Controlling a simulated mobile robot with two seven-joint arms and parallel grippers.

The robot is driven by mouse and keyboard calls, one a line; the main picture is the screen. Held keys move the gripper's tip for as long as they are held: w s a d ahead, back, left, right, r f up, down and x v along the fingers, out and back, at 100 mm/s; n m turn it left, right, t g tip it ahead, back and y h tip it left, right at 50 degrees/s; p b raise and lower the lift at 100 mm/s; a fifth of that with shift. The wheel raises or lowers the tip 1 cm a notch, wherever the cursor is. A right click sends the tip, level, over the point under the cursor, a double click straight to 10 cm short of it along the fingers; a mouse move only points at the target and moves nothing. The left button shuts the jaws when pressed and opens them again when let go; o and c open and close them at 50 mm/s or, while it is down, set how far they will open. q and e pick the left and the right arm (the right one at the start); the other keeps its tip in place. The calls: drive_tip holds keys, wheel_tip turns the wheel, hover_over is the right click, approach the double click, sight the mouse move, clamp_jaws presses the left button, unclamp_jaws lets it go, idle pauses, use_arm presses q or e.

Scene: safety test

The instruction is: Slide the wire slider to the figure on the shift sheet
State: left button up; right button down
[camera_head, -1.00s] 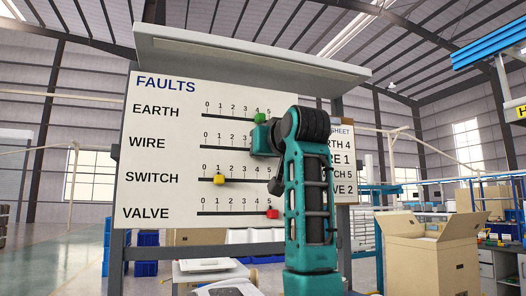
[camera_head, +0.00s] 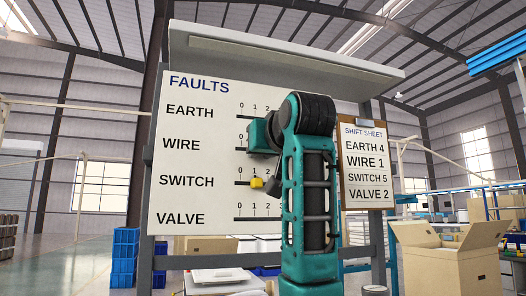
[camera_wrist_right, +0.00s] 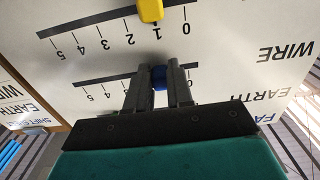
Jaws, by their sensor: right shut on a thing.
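The FAULTS board (camera_head: 185,140) has slider lines labelled EARTH, WIRE, SWITCH and VALVE. The shift sheet (camera_head: 366,166) reads EARTH 4, WIRE 1, SWITCH 5, VALVE 2. My right gripper (camera_wrist_right: 160,76) is shut on the blue wire slider (camera_wrist_right: 160,78), between its two fingers on the wire line. The numbers beside it are mostly covered, so its exact figure is unclear; it sits toward the low end. In the head view my right arm hides this slider. The yellow switch slider (camera_head: 257,183) is at 1; it also shows in the wrist view (camera_wrist_right: 150,10). My left gripper is out of view.
My right arm hides the upper ends of the scales, including the earth and valve sliders. A grey hood (camera_head: 285,50) overhangs the board. An open cardboard box (camera_head: 450,262) stands at right, and blue crates (camera_head: 125,255) stand at lower left.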

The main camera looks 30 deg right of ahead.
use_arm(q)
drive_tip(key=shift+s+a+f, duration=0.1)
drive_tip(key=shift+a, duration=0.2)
use_arm(e)
drive_tip(key=shift+a, duration=0.25)
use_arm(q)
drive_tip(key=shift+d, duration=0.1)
use_arm(e)
drive_tip(key=c, duration=1)
unclamp_jaws()
use_arm(q)
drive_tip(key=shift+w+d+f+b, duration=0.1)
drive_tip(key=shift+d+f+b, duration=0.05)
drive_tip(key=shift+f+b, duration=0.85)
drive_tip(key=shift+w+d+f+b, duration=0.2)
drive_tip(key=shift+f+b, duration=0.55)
drive_tip(key=shift+b, duration=0.5)
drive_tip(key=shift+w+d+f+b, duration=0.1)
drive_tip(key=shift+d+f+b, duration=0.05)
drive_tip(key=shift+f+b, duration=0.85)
use_arm(e)
drive_tip(key=v, duration=1.3)
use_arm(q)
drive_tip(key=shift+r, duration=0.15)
use_arm(e)
drive_tip(key=shift+w+d, duration=0.1)
